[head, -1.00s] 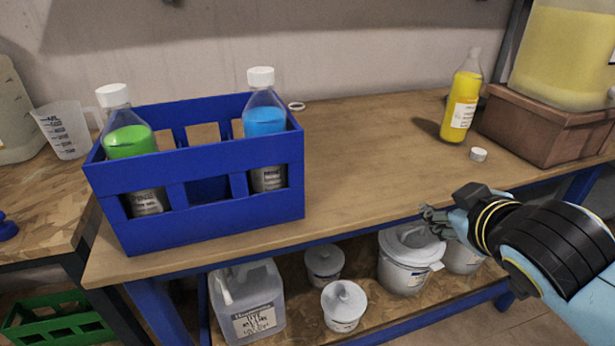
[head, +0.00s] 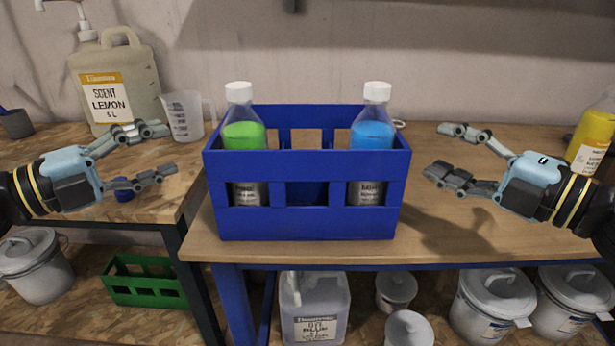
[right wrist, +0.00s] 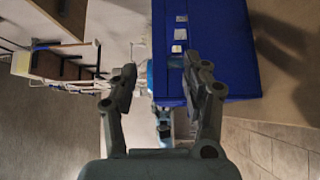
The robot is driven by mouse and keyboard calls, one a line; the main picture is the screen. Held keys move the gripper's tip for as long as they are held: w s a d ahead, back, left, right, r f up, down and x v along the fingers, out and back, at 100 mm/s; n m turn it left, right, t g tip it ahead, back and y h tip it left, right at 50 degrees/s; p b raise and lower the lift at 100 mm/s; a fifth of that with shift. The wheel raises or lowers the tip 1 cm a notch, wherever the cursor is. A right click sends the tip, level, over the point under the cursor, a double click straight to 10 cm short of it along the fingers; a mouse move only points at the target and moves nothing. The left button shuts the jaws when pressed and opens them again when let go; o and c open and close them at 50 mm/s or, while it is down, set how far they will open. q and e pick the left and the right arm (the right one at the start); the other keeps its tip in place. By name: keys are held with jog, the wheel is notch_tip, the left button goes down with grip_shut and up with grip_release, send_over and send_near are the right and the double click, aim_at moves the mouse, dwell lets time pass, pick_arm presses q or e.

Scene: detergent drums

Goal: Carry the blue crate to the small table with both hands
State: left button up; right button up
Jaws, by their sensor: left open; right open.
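The blue crate (head: 305,222) stands upright on the wooden bench top, near its front edge. It holds a bottle of green liquid (head: 244,137) on the left and a bottle of blue liquid (head: 372,135) on the right, both with white caps. My left gripper (head: 172,150) is open and empty, to the left of the crate and apart from it. My right gripper (head: 438,150) is open and empty, just right of the crate, at about its height. In the right wrist view the crate (right wrist: 222,45) shows beyond the open fingers (right wrist: 168,80). I cannot make out the small table.
A lemon scent jug (head: 115,85) and a measuring jug (head: 183,116) stand on the left bench. A yellow bottle (head: 592,135) stands at the far right. White tubs (head: 492,300), a canister (head: 314,308) and a green crate (head: 145,282) sit below. The bench right of the crate is mostly clear.

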pick_arm(q)
jog(key=x, duration=1.1)
pick_arm(e)
jog(key=x, duration=1.1)
pick_arm(q)
grip_shut()
pick_arm(e)
jog(key=shift+d, duration=0.1)
grip_shut()
pick_arm(q)
jog(key=shift+f, duration=0.1)
pick_arm(e)
jog(key=shift+r, duration=0.1)
